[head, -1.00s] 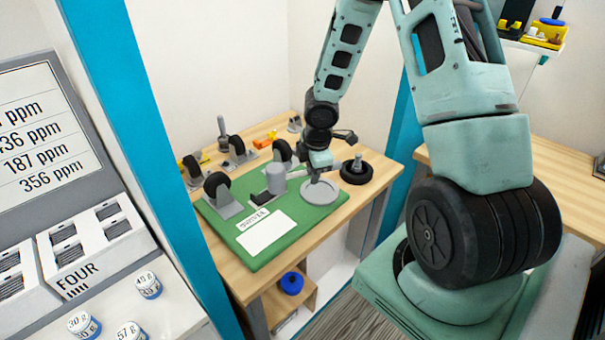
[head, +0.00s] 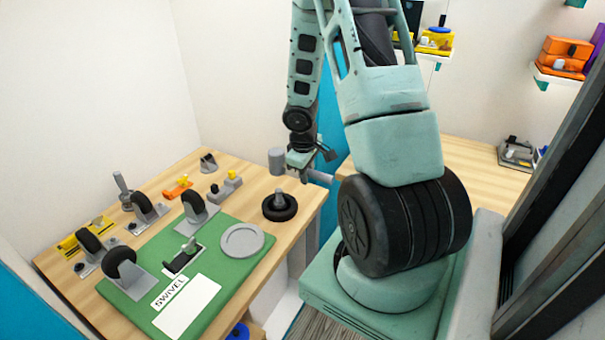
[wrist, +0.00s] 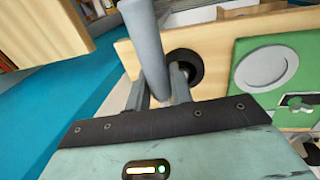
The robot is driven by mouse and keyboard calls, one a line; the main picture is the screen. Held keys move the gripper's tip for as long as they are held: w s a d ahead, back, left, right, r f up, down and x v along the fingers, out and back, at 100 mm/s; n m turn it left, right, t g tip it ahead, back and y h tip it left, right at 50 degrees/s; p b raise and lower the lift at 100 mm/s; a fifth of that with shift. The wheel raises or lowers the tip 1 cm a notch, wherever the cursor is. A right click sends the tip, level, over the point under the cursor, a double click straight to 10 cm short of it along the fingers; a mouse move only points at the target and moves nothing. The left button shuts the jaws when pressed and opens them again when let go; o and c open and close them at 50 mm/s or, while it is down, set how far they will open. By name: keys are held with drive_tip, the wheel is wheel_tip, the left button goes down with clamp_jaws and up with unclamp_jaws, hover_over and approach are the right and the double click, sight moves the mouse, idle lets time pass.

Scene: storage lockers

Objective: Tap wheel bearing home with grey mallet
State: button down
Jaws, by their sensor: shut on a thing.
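The mallet's grey cylindrical head (head: 277,160) is left of the gripper; the handle end (head: 319,176) sticks out right. In the wrist view the grey mallet (wrist: 147,45) stands between the fingers (wrist: 160,88). The black wheel (head: 280,208) lies flat on the wood, with the grey bearing (head: 279,196) standing up at its centre. The mallet is above and apart from it. In the wrist view the wheel (wrist: 196,66) is partly hidden.
The green mat (head: 225,283) holds a grey round disc (head: 242,240), a white SWIVEL card (head: 187,308) and a small grey-green part (head: 183,257). Several upright caster wheels stand left and behind.

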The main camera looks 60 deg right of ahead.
drive_tip(key=shift+a+b+x, duration=0.25)
drive_tip(key=shift+b+x, duration=0.9)
idle(0.4)
drive_tip(key=shift+f, duration=0.2)
drive_tip(key=a+b+x, duration=0.1)
drive_tip(key=b+x, duration=0.4)
drive_tip(key=p+v, duration=0.2)
drive_tip(key=d+p+v, duration=0.1)
drive_tip(key=p+v, duration=0.1)
drive_tip(key=p, duration=0.1)
drive_tip(key=shift+a+r, duration=0.15)
drive_tip(key=shift+r, duration=0.25)
